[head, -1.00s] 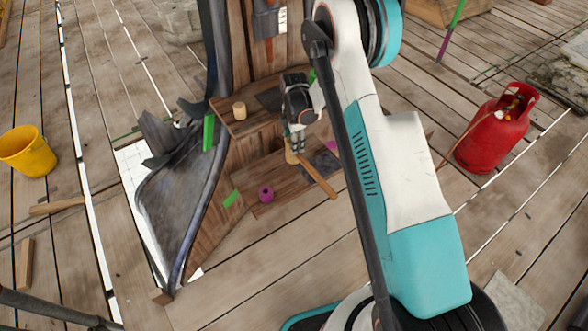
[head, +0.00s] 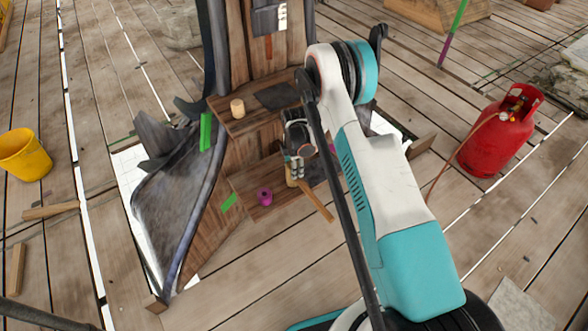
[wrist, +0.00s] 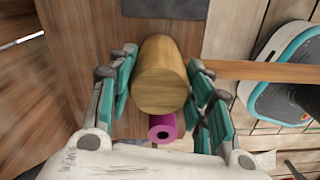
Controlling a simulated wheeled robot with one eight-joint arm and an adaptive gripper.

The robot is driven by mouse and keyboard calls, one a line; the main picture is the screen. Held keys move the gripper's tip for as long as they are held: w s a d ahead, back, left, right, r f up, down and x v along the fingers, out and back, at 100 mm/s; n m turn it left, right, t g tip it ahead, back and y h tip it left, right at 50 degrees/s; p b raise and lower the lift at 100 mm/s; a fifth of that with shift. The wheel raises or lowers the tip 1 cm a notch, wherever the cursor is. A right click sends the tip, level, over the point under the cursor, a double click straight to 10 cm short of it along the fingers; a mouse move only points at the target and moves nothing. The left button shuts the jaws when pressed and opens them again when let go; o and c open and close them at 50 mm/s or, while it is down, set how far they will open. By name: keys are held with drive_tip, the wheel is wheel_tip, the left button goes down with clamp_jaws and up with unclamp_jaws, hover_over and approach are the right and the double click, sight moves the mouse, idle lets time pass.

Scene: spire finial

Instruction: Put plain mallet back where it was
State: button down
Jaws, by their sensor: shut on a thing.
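The plain mallet has a pale wooden cylindrical head (wrist: 162,78) and a long brown handle (head: 316,201). In the wrist view the head lies between the fingers of my gripper (wrist: 160,62), and the handle runs off to the right. My gripper (head: 296,168) is shut on the mallet head, over the lower step (head: 250,210) of the wooden spire base in the head view. The handle slants down to the right past the step's front. A dark patch (head: 316,172) on the lower step is partly hidden by gripper and arm. I cannot tell whether the mallet touches the step.
A magenta roll (head: 264,197) lies on the lower step, close by the mallet head; it also shows in the wrist view (wrist: 162,128). A small wooden cylinder (head: 238,109) and a dark patch (head: 278,97) are on the upper step. A red gas bottle (head: 497,135) stands right.

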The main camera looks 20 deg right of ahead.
drive_tip(key=shift+f, duration=0.1)
drive_tip(key=c, duration=0.8)
unclamp_jaws()
wheel_tip(320, 180, up, 12)
drive_tip(key=p, duration=0.4)
